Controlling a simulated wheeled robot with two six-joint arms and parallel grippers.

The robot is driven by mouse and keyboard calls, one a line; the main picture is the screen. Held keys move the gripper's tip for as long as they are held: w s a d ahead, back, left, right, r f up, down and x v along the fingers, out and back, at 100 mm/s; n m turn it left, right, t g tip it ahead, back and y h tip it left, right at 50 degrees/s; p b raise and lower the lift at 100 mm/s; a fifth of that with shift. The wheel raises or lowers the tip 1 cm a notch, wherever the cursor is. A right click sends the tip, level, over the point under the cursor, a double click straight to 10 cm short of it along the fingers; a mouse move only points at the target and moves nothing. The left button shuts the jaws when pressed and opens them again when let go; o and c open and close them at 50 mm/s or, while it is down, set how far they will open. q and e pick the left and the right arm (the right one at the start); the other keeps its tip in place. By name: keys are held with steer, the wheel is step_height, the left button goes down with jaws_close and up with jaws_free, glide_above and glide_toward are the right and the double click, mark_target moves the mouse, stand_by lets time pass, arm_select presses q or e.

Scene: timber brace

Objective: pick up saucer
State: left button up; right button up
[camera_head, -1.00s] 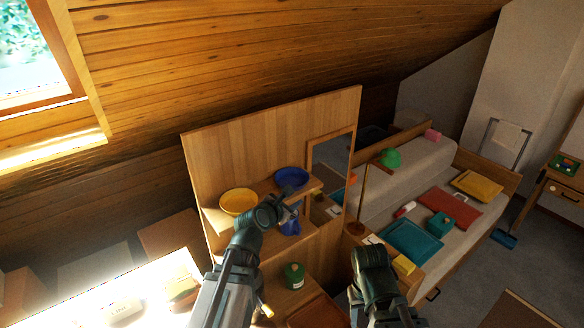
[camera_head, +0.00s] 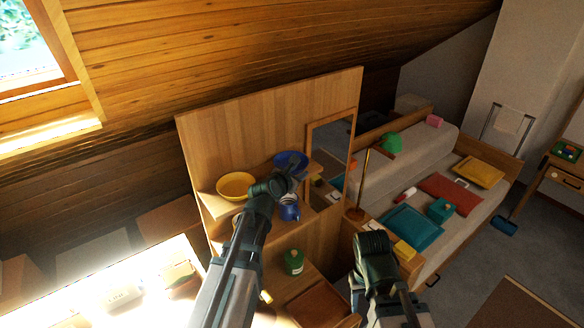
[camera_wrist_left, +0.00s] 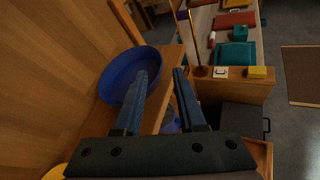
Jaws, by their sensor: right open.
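A round blue dish (camera_head: 290,157), the likely saucer, rests on the wooden shelf below the tall back panel. In the left wrist view the dish (camera_wrist_left: 122,78) has a raised rim and lies left of centre. My left gripper (camera_wrist_left: 164,76) is open and empty between its fingers. Its left finger overlaps the dish's right edge in that view; I cannot tell whether it touches. In the head view my left gripper (camera_head: 294,175) is just in front of the dish and covers part of it. My right gripper (camera_head: 373,245) is low and right, away from the dish, its fingers hard to see.
A yellow bowl (camera_head: 236,186) sits on the same shelf to the left. A blue jug-like object (camera_head: 289,209) stands below the shelf, and a green canister (camera_head: 293,261) lower down. A thin brown upright (camera_head: 360,185) stands to the right, by the bed.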

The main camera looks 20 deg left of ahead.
arm_select(q)
steer(key=shift+w+d, duration=0.1)
steer(key=shift+w, duration=0.1)
steer(key=b+x, duration=0.2)
steer(key=x, duration=0.3)
steer(key=shift+w, duration=0.1)
jaws_close()
stand_by(1.2)
